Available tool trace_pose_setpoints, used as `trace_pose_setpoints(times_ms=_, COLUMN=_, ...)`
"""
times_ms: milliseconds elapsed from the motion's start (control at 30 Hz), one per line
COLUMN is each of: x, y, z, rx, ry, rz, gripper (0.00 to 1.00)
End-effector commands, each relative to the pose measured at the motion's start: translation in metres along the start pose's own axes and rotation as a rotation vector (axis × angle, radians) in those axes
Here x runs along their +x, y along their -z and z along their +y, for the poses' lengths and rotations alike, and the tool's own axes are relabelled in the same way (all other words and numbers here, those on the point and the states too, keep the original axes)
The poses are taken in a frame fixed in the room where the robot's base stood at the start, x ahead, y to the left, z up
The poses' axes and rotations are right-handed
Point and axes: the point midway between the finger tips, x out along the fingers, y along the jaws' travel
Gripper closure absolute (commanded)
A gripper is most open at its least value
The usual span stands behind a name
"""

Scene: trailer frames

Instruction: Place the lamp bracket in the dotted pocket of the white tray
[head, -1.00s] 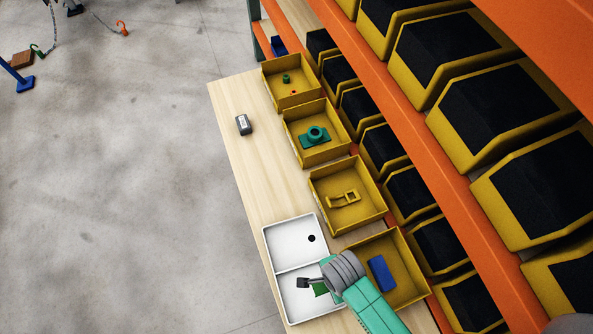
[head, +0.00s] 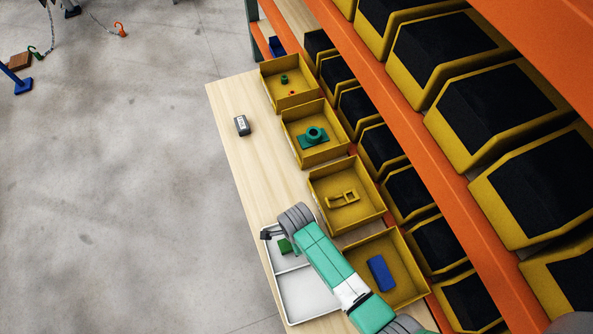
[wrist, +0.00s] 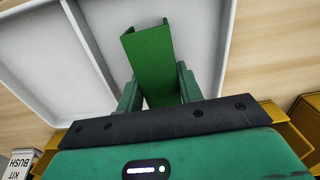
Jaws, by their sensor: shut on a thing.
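The lamp bracket, a green channel-shaped piece (wrist: 152,58), is between the fingers of my gripper (wrist: 158,88) in the wrist view. In the head view the bracket (head: 285,246) shows over the far pocket of the white tray (head: 310,303). My gripper is shut on it. The arm and wrist cover part of that pocket, and its black dot is hidden now. The wrist view shows the tray floor (wrist: 202,50) behind the bracket and the divider at left. I cannot tell whether the bracket touches the floor.
Yellow bins stand right of the tray, holding a blue block (head: 380,273), a yellow bracket (head: 343,198), a green flanged part (head: 313,136) and small parts. The tray's near pocket is empty.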

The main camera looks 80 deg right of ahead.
Motion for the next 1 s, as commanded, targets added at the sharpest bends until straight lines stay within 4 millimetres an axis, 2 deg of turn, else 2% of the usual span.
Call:
trace_pose_setpoints(times_ms=367, x=0.006, y=0.000, z=-0.001, rx=0.000, ry=0.002, rz=0.000, gripper=0.90)
trace_pose_setpoints(times_ms=400, x=0.005, y=0.000, z=-0.001, rx=0.000, ry=0.002, rz=-0.001, gripper=0.56)
trace_pose_setpoints(times_ms=467, x=0.005, y=0.000, z=-0.001, rx=0.000, ry=0.002, rz=-0.001, gripper=0.44)
trace_pose_setpoints(times_ms=500, x=0.005, y=0.000, z=-0.001, rx=0.000, ry=0.002, rz=-0.001, gripper=0.42)
trace_pose_setpoints(times_ms=767, x=0.002, y=0.000, z=-0.001, rx=0.000, ry=0.003, rz=-0.001, gripper=0.42)
trace_pose_setpoints(times_ms=867, x=-0.010, y=0.000, z=-0.001, rx=0.000, ry=0.004, rz=-0.001, gripper=0.42)
trace_pose_setpoints(times_ms=1000, x=-0.046, y=0.000, z=-0.001, rx=0.000, ry=0.006, rz=-0.002, gripper=0.42)
